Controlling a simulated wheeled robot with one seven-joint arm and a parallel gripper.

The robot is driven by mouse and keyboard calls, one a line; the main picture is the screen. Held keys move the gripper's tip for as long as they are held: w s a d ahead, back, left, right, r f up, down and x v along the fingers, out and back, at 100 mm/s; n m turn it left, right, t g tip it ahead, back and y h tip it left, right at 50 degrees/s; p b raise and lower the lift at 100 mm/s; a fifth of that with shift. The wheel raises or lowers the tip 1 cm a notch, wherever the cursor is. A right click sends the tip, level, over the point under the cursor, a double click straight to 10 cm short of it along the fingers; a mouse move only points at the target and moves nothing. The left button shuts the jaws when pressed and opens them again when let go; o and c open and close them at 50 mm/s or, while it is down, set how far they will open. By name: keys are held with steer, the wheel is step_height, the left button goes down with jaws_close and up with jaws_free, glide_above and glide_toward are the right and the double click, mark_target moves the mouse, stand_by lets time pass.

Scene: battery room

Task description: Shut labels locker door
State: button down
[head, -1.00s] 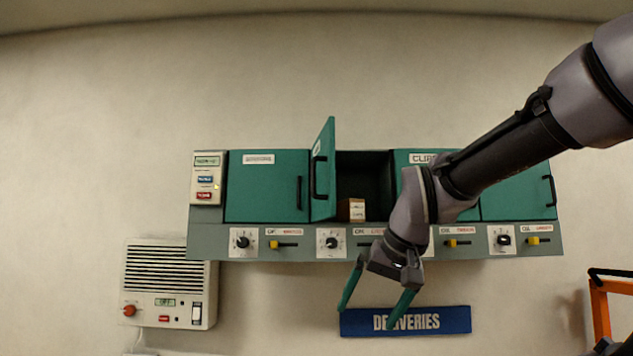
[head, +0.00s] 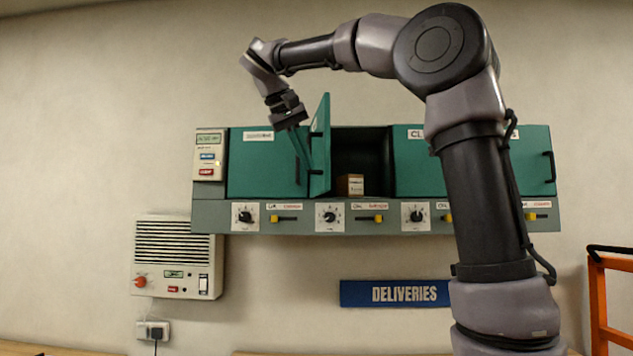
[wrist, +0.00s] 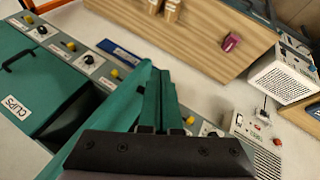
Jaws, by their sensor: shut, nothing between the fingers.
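The green locker door (head: 321,145) stands open, swung out toward me from its left edge, with a dark handle on its face. Its label cannot be read. The open compartment (head: 360,150) to its right holds a small brown box (head: 349,185). My gripper (head: 306,163) is shut and empty, pointing down just left of the open door, on its handle side. In the wrist view my green fingers (wrist: 162,95) lie together close beside the door (wrist: 112,122). I cannot tell whether they touch it.
A closed green door (head: 262,165) is to the left, and the closed CLIPS door (wrist: 25,85) is on the other side. Knobs and yellow switches line the strip (head: 380,216) below. A wall intercom (head: 175,257) and a DELIVERIES sign (head: 394,293) are lower down.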

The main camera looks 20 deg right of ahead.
steer(key=w+a+r+m, duration=0.2)
steer(key=a+r, duration=0.1)
steer(key=a, duration=0.3)
steer(key=w+d+f, duration=0.2)
steer(key=d+f, duration=0.6)
steer(key=d, duration=0.1)
steer(key=shift+w+h, duration=0.3)
steer(key=shift+w, duration=0.1)
steer(key=shift+d+r, duration=0.1)
steer(key=shift+d, duration=0.15)
